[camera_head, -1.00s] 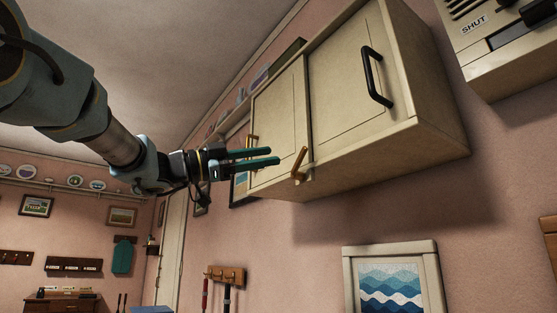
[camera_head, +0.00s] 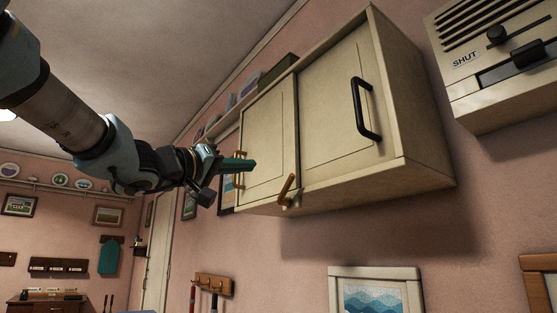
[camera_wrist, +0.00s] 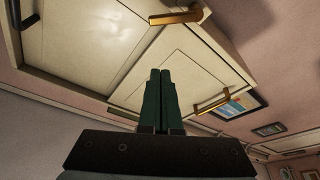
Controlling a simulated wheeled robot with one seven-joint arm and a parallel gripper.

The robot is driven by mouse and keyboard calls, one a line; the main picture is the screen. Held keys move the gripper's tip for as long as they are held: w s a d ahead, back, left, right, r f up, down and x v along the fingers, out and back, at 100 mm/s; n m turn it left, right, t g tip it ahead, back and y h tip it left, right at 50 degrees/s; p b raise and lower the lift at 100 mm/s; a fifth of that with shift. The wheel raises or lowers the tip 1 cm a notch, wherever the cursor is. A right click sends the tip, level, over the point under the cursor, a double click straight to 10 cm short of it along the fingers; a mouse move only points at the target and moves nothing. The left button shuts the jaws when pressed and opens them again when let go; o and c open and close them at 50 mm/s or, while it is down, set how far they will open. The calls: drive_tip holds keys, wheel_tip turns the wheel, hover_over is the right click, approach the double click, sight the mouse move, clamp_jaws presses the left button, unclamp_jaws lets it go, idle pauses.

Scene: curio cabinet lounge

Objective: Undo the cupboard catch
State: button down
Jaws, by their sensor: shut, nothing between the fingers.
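The cream cupboard (camera_head: 330,115) hangs on the pink wall with both doors closed. Its brass catch (camera_head: 287,190) sits at the lower edge where the two doors meet, tilted in the head view. The catch also shows at the top of the wrist view (camera_wrist: 176,17), lying across the door seam. The right door has a black handle (camera_head: 360,110); the left door has a small brass handle (camera_wrist: 212,103). My gripper (camera_head: 252,164) is shut and empty, its green fingers together in front of the left door. It is apart from the catch in the wrist view (camera_wrist: 160,72).
A vent panel marked SHUT (camera_head: 500,60) is on the wall right of the cupboard. A framed wave picture (camera_head: 372,298) hangs below. A wooden rack with hanging tools (camera_head: 213,285) is lower left. The space under the cupboard is clear.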

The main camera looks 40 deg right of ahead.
drive_tip(key=s+d+n+t+p, duration=0.1)
drive_tip(key=d+n+p, duration=0.1)
drive_tip(key=d, duration=0.7)
drive_tip(key=shift+f+n, duration=0.4)
drive_tip(key=shift+n, duration=0.2)
drive_tip(key=shift+s+d+f+m, duration=0.1)
drive_tip(key=shift+s+f+m, duration=0.05)
drive_tip(key=shift+m, duration=0.15)
